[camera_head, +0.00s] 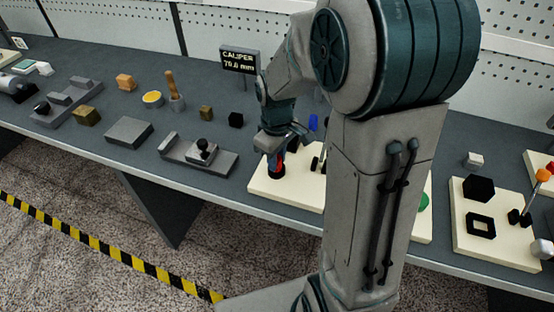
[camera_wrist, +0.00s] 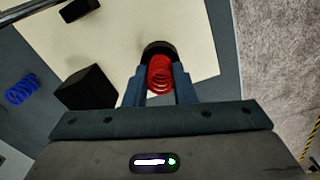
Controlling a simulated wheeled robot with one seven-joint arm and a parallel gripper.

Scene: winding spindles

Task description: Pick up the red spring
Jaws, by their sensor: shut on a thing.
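The red spring (camera_wrist: 159,76) is a coil between the two fingers of my gripper (camera_wrist: 159,88) in the wrist view. The gripper is shut on it. A black round piece (camera_wrist: 158,47) shows right beside the spring at its far end. In the head view a little red of the spring (camera_head: 281,158) shows at my gripper (camera_head: 276,160), just above a black round piece (camera_head: 277,172) on the cream board (camera_head: 262,187). I cannot tell whether the spring is clear of the black piece.
A blue spring (camera_wrist: 22,90) and a black block (camera_wrist: 87,88) lie left of my gripper in the wrist view. Another cream board (camera_head: 480,248) with black parts is at the right. A grey slide fixture (camera_head: 225,163) stands left of my gripper. A caliper sign (camera_head: 240,60) stands behind.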

